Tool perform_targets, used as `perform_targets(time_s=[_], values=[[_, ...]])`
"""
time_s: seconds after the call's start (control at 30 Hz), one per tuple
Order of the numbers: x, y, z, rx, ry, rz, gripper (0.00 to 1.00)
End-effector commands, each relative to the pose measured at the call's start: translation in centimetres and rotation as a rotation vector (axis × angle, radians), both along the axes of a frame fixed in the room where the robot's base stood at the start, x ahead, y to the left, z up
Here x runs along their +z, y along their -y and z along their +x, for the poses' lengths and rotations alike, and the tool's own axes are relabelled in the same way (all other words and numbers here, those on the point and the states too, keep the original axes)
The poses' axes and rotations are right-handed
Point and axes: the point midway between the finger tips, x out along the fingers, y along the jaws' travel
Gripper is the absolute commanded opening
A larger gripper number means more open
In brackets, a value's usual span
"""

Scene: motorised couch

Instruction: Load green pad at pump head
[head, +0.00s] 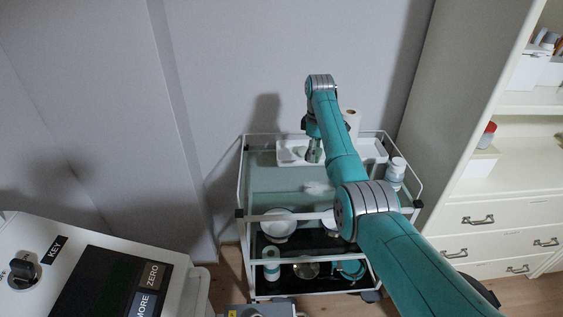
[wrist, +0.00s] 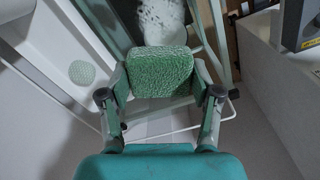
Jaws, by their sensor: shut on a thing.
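A green, rough-textured pad (wrist: 160,70) sits between the two fingers of my gripper (wrist: 160,80) in the wrist view, and the gripper is shut on it. A smaller round green pad (wrist: 82,73) lies on the white tray to the left of it in the wrist view. In the head view my gripper (head: 313,152) is low over the white tray (head: 288,146) at the back of the cart's top shelf. The held pad is too small to make out there. I cannot pick out the pump head in either view.
The white-framed cart (head: 243,185) stands against the wall. A white fluffy item (head: 318,188) and a white bottle (head: 396,168) are on its top shelf, with bowls and rolls below. A drawer cabinet (head: 490,225) is at right, a control panel (head: 105,270) at front left.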

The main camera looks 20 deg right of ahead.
Motion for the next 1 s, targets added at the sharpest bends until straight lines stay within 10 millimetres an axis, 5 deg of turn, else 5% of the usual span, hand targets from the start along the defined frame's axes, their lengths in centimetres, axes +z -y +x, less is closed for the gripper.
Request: perform_targets(time_s=[0.3, 0.6, 0.8, 1.0], values=[[2.6, 13.2, -3.6, -0.21, 0.001, -0.001, 0.36], [4.8, 23.6, -8.5, -0.386, 0.001, 0.0, 0.36], [5.6, 27.4, -10.8, -0.452, 0.0, 0.0, 0.36], [5.7, 28.4, -11.4, -0.472, 0.0, 0.0, 0.36]])
